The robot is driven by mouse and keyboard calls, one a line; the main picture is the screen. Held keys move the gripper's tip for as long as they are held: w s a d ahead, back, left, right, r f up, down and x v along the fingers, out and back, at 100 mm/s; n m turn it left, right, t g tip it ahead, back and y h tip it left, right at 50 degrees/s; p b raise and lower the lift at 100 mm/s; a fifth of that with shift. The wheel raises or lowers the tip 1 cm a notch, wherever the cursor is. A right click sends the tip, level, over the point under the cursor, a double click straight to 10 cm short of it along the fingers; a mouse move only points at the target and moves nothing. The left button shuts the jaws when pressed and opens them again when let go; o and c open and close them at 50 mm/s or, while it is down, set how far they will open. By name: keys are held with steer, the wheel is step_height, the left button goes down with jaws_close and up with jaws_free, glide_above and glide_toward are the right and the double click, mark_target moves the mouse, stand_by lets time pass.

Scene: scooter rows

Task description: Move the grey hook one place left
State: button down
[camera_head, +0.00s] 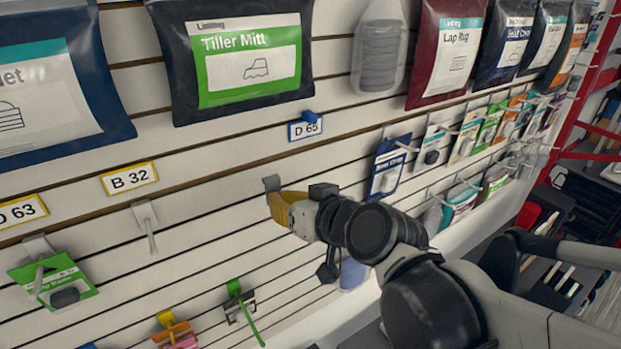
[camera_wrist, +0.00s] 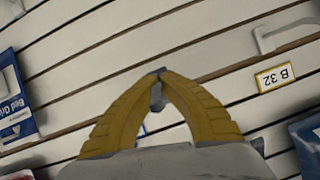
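The grey hook (camera_head: 271,183) shows as a small grey plate against the slatted wall, below and left of the D 65 label (camera_head: 305,129). My gripper (camera_head: 277,203), with yellow fingers, is at the hook and covers most of it. In the wrist view the fingertips (camera_wrist: 160,78) come together around a small grey piece of the hook (camera_wrist: 157,98). Whether the plate sits in a slot is hard to tell. A pale, empty hook (camera_head: 147,222) hangs to the left under the B 32 label (camera_head: 130,178); it also shows in the wrist view (camera_wrist: 285,32).
A D 63 label (camera_head: 22,211) and a hook with a green card (camera_head: 52,284) are at far left. Tiller Mitt (camera_head: 247,58) hangs above. A navy pack (camera_head: 388,167) hangs right of my gripper. A green hook (camera_head: 243,312) is below. Bare slats lie between B 32 and my gripper.

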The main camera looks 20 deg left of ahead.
glide_toward(233, 188)
steer(key=shift+s+f, duration=0.55)
steer(key=shift+f, duration=0.65)
steer(key=shift+d, duration=0.2)
steer(key=shift+w+a+b, duration=0.15)
steer(key=shift+b, duration=0.15)
steer(key=shift+w+a+b, duration=0.3)
steer(key=shift+w+a, duration=0.15)
steer(key=shift+a, duration=0.1)
steer(key=shift+w+a, duration=0.35)
stand_by(0.5)
steer(key=shift+w+a+b, duration=0.3)
steer(key=shift+a, duration=0.05)
steer(key=shift+w+a+b, duration=0.9)
steer(key=shift+w+a, duration=0.2)
steer(key=shift+a, duration=0.2)
stand_by(3.0)
